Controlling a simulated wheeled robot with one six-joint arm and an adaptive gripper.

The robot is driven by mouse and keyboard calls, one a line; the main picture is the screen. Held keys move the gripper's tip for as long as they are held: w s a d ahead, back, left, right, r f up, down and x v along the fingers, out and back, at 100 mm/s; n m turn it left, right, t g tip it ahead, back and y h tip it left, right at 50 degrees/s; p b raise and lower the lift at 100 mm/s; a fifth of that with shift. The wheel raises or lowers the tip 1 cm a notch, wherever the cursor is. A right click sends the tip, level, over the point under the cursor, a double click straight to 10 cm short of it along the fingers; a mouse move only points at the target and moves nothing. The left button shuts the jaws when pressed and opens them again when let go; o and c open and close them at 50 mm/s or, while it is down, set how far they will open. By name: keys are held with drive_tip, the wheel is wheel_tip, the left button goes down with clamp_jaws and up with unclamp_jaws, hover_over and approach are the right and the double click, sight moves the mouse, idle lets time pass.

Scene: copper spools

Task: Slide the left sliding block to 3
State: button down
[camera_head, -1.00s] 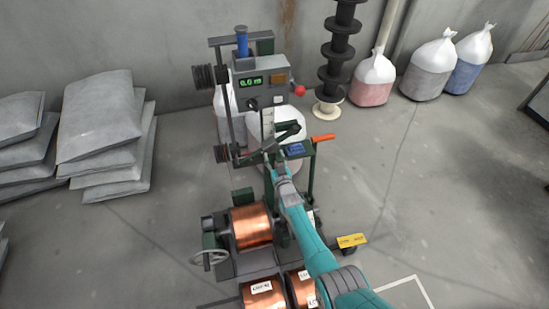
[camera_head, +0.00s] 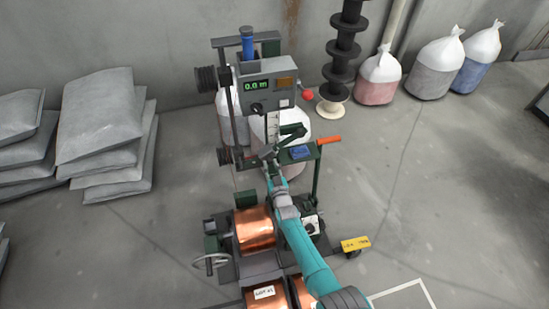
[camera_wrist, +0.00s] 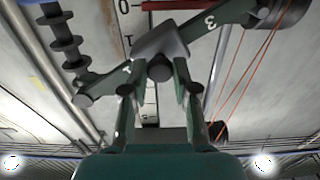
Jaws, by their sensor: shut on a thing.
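A dark grey block (camera_wrist: 165,42) sits on a slanted dark green bar (camera_wrist: 215,22) in the wrist view. The bar carries the marks 3 and 1 on its two sides. My gripper (camera_wrist: 160,78) has its fingers closed in on the rounded lower part of the block. A white scale (camera_wrist: 125,8) with 0 and 1 shows behind it. In the head view my gripper (camera_head: 268,153) is at the front of the grey machine, just below its white scale strip (camera_head: 272,126). The block's contact faces are mostly hidden there, and I cannot tell which sliding block it is.
The machine (camera_head: 268,85) has a display reading 0.0 m and a red knob (camera_head: 308,96). An orange handle (camera_head: 329,140) is right of my gripper.

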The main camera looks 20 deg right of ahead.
drive_tip(key=shift+w+a+f, duration=0.15)
drive_tip(key=shift+a+f, duration=0.15)
drive_tip(key=shift+a, duration=0.4)
drive_tip(key=shift+a+f, duration=0.3)
drive_tip(key=shift+a, duration=0.1)
drive_tip(key=c, duration=0.9)
unclamp_jaws()
drive_tip(key=shift+a, duration=0.15)
drive_tip(key=shift+s, duration=0.25)
drive_tip(key=s, duration=1.1)
drive_tip(key=shift+s, duration=0.35)
